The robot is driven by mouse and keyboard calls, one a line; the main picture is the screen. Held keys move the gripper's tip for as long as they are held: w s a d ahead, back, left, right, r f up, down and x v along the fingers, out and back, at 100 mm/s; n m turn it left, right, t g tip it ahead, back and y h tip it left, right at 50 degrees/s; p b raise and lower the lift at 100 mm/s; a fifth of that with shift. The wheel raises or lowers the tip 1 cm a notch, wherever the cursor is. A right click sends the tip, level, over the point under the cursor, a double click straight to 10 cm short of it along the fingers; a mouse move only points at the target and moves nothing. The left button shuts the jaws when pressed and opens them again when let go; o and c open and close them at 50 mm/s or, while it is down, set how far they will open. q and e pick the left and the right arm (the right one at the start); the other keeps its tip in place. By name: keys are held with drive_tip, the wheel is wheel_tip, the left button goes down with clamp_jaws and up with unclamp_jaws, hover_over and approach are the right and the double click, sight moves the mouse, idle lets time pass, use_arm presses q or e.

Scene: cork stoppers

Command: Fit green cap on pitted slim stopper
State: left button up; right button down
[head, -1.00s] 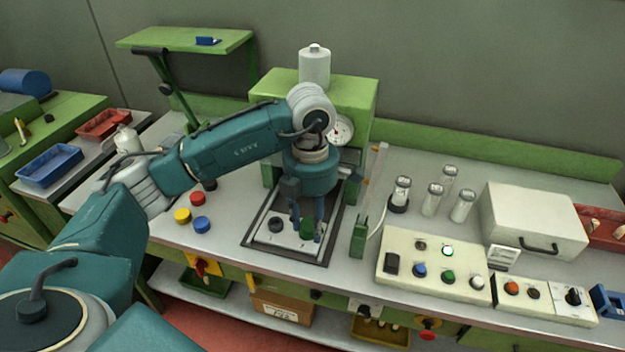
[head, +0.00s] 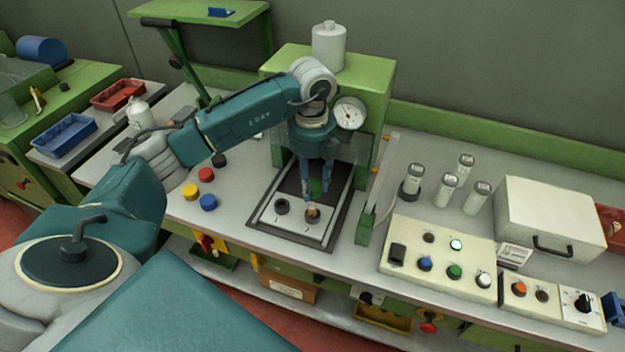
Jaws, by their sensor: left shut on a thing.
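My left gripper (head: 317,198) points down over the press bed and is shut on the green cap (head: 318,186), which shows between its fingers. A small cork-coloured stopper (head: 313,210) stands in a dark holder at the right of the pale plate (head: 298,228). The cap appears above or slightly behind the stopper and apart from it; the exact height is unclear. Pits on the stopper are too small to make out. My right gripper is not in view.
A dark ring holder (head: 282,207) sits at the plate's left. Red (head: 206,174), yellow (head: 190,191), blue (head: 208,202) and black (head: 219,160) caps lie left of the press (head: 335,70). Several capped vials (head: 447,189) and a button panel (head: 440,263) are at the right.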

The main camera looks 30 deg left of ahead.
sight(312, 207)
use_arm(q)
wheel_tip(312, 207, down, 3)
drive_tip(key=shift+r+b, duration=0.1)
drive_tip(key=shift+b, duration=0.7)
drive_tip(key=shift+f+b, duration=0.6)
drive_tip(key=shift+f, duration=0.5)
drive_tip(key=shift+f+b, duration=1.05)
drive_tip(key=shift+f, duration=0.2)
idle(1.3)
drive_tip(key=o, duration=0.9)
drive_tip(key=shift+c, duration=0.2)
